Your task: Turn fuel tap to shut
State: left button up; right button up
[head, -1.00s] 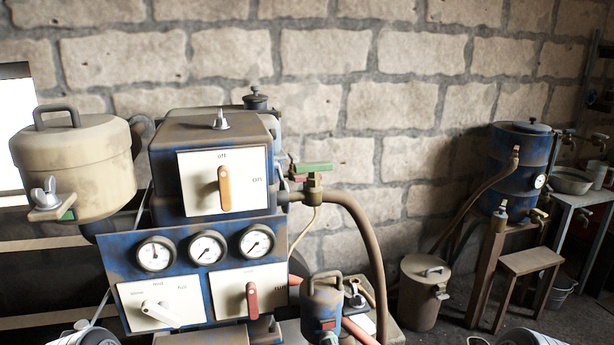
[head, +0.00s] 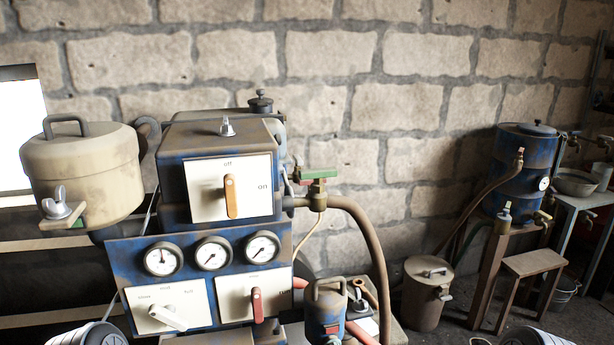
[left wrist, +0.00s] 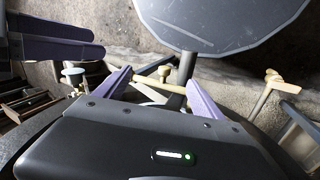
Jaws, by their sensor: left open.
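A brass tap with a flat green handle (head: 318,174) stands at the right side of the blue engine, above a brown hose; its handle lies level. I take it for the fuel tap, but no label on it is readable. In the left wrist view my left gripper (left wrist: 160,88) is open, its two purple fingers spread apart. A pale rod with a small knob shows beyond the fingers, and I cannot tell whether it is between them. My left gripper is not visible in the head view, so its distance to the tap is unclear.
The engine carries an off/on switch panel (head: 209,200), three gauges (head: 213,253) and two lower lever panels. A beige tank (head: 83,165) is at the left. A large grey disc (left wrist: 220,18) fills the top of the left wrist view. A blue drum (head: 522,165) stands far right.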

aim_at(306, 182)
jog(key=i+l+z, duration=0.1)
jog(key=l+z, duration=0.25)
jog(key=i+l+z, duration=0.3)
jog(key=l, duration=0.25)
jog(key=i+l+z, duration=0.1)
jog(key=l+z, duration=0.25)
jog(key=i+l+z, duration=1)
jog(key=i, duration=0.2)
jog(key=i+j+u, duration=0.1)
jog(key=i+u, duration=0.55)
jog(key=i, duration=0.15)
jog(key=i+l+u, duration=0.2)
jog(key=i+u, duration=0.15)
jog(key=i+j+u, duration=0.2)
jog(key=u, duration=0.25)
jog(key=i+u, duration=0.75)
jog(key=u, duration=0.2)
jog(key=i+l+u, duration=0.1)
jog(key=i+u, duration=0.35)
jog(key=i+l+u, duration=0.15)
jog(key=u, duration=0.3)
jog(key=i+u, duration=0.1)
jog(key=i+j, duration=0.1)
jog(key=j, duration=0.15)
jog(key=i+j, duration=0.15)
jog(key=j, duration=0.15)
jog(key=k+l+z, duration=0.1)
jog(key=l, duration=0.15)
